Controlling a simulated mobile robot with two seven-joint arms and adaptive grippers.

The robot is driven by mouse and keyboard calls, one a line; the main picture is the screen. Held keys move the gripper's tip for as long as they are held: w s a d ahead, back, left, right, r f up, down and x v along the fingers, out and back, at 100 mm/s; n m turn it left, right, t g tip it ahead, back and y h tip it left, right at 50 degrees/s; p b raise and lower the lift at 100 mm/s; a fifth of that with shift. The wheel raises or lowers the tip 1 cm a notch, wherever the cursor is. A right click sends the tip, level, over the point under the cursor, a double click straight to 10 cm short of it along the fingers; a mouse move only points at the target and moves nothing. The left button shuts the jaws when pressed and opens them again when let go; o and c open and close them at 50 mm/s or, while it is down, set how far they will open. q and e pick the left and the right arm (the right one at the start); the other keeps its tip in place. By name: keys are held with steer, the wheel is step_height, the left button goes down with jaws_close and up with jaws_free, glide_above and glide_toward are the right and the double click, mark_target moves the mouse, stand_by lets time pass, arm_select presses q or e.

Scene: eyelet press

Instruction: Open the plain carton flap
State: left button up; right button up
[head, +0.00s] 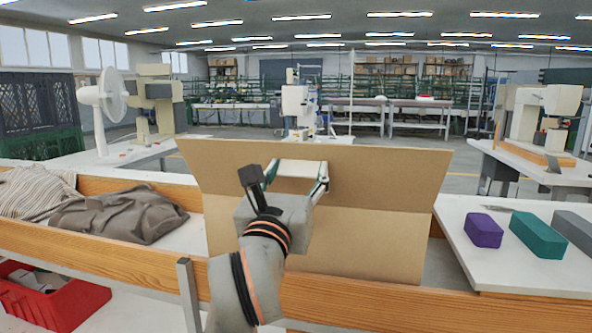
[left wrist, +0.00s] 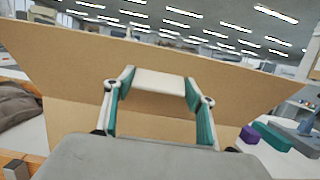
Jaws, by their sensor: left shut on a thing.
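The plain brown carton (head: 370,243) stands at the wooden-edged bench in the middle of the head view. Its wide flap (head: 395,172) rises above the front panel and flares out at both sides; it also fills much of the left wrist view (left wrist: 235,80). A pale tab (head: 299,168) sits on the flap. My left gripper (head: 297,176) is at the flap, its teal-padded fingers on either side of the tab (left wrist: 160,84) and shut on it. The carton's inside is hidden. My right gripper is not in view.
Grey and striped cloths (head: 125,213) lie left of the carton. A red bin (head: 62,300) is lower left. Purple (head: 483,230), teal (head: 538,235) and grey blocks lie on the white surface at right. A wooden rail (head: 400,308) runs along the front.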

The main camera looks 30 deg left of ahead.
arm_select(q)
steer(key=shift+w+f+g, duration=0.3)
steer(key=shift+f, duration=0.6)
steer(key=o, duration=1.5)
steer(key=shift+o, duration=0.5)
steer(key=shift+w+a, duration=0.15)
steer(key=shift+w, duration=0.05)
steer(key=shift+s+r, duration=0.25)
steer(key=shift+r, duration=0.15)
steer(key=v, duration=0.7)
steer(key=shift+s+f, duration=0.15)
steer(key=shift+f, duration=0.05)
